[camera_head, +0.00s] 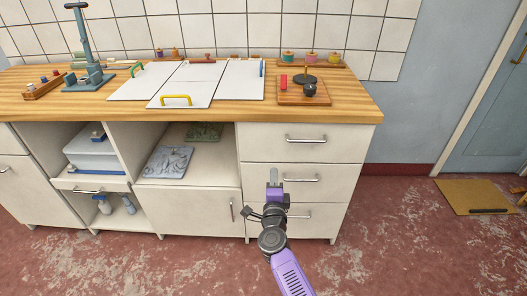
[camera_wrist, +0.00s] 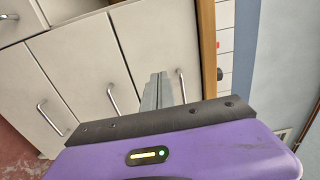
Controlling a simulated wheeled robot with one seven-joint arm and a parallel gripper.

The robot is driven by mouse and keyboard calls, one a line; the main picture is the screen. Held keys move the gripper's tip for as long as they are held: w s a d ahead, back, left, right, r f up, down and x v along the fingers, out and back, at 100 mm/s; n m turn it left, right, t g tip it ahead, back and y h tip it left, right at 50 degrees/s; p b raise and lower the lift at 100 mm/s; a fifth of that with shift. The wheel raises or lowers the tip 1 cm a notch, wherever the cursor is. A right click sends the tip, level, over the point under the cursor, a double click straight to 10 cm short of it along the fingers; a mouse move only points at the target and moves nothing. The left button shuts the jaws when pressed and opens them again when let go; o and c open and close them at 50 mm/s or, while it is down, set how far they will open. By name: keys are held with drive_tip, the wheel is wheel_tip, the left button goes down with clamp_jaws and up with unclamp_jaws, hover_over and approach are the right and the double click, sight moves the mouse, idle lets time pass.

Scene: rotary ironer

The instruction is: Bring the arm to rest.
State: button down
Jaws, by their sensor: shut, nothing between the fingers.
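My gripper (camera_head: 273,176) is at the end of my purple and black arm, in front of the cabinet's drawers in the head view. It points up toward the wooden worktop and holds nothing. In the wrist view its grey fingers (camera_wrist: 157,91) lie together, shut, beyond the purple housing. The drawer fronts (camera_wrist: 85,68) with bar handles show behind them, tilted in the picture. No contact between my gripper and the cabinet is visible, though the exact gap is hard to tell.
The wooden worktop (camera_head: 353,110) carries white boards (camera_head: 190,84), a blue press stand (camera_head: 88,77) at left and a small wooden board (camera_head: 290,97) at right. Open shelves hold a blue-white box (camera_head: 95,152) and patterned plates (camera_head: 168,162). The red floor at right is mostly free, with a mat (camera_head: 475,197) by the door.

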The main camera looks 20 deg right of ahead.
drive_tip(key=s+a+r+n+t+y, duration=0.1)
drive_tip(key=s+r+n+t+y, duration=0.15)
drive_tip(key=s+r+n, duration=0.35)
drive_tip(key=s+r+n+g+y+p, duration=0.1)
drive_tip(key=s+n, duration=0.4)
drive_tip(key=s, duration=1.1)
drive_tip(key=s+r+n+g+y+p, duration=0.1)
drive_tip(key=s+r+n+g+p, duration=0.1)
drive_tip(key=s, duration=1.5)
drive_tip(key=s+r+n+g+y+p, duration=0.1)
drive_tip(key=s+r+n, duration=0.4)
drive_tip(key=s, duration=1.1)
drive_tip(key=n+g+p, duration=0.1)
drive_tip(key=n+p, duration=0.1)
drive_tip(key=n, duration=0.1)
drive_tip(key=shift+s+a+n, duration=0.3)
drive_tip(key=shift+a, duration=0.05)
